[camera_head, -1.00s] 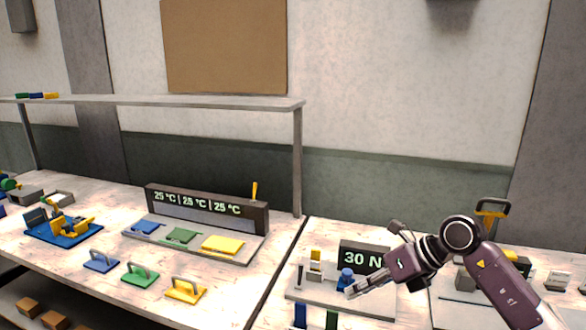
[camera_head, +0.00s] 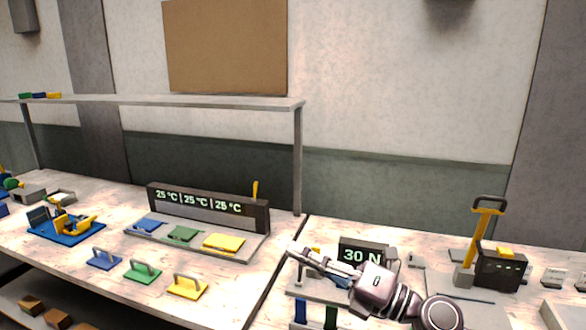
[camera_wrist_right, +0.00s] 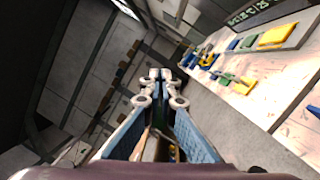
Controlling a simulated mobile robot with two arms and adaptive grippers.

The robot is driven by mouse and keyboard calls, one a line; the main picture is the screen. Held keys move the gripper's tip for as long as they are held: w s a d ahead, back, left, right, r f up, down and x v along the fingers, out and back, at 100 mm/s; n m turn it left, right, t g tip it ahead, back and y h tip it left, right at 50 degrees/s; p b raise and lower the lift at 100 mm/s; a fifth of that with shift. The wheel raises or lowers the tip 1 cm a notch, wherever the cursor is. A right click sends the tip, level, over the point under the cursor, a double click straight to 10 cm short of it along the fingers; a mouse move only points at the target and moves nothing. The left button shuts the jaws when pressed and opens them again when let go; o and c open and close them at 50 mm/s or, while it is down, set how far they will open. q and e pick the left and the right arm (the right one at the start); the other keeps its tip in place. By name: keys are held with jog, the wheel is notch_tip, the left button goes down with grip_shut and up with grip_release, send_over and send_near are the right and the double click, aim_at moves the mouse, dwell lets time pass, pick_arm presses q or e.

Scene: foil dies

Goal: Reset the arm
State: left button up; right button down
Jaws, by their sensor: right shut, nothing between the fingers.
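My right gripper (camera_head: 294,246) is in the head view at the lower middle right. It is shut and empty, its fingers pointing left above the front bench. It hangs in front of the device with the "30 N" display (camera_head: 362,256) and hides part of that device's grey base. In the right wrist view the gripper's fingertips (camera_wrist_right: 160,74) are together with nothing between them. Beyond them that view shows floor and the bench side. My left gripper is in neither view.
A station with three "25 °C" readouts (camera_head: 207,206) holds blue, green and yellow plates. Blue, green and yellow handled dies (camera_head: 187,287) stand in front. A yellow-levered press (camera_head: 482,240) stands at right. A shelf (camera_head: 200,103) spans the back left.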

jog(key=w+d+m+t+h, duration=0.1)
jog(key=d+m+t+h, duration=0.95)
jog(key=m, duration=0.75)
jog(key=s+d+f+m+g+h, duration=0.2)
jog(key=s+d+f+m+h, duration=0.15)
jog(key=d+f+m, duration=0.4)
jog(key=s+d+f+m+g+h, duration=0.25)
jog(key=d+f+m+h, duration=0.2)
jog(key=f, duration=0.55)
jog(key=s+a+f+m+g+y, duration=0.1)
jog(key=s+a+f+m+g, duration=0.1)
jog(key=s+f+g, duration=0.7)
jog(key=s+a+f+m+g, duration=0.25)
jog(key=s+f, duration=0.75)
jog(key=s, duration=0.8)
notch_tip(320, 180, down, 27)
jog(key=s+d+g, duration=0.1)
jog(key=s+g, duration=0.1)
jog(key=s+d+f+n+g, duration=0.1)
jog(key=s+d+f, duration=0.2)
jog(key=s+f, duration=1.2)
jog(key=shift+s, duration=0.8)
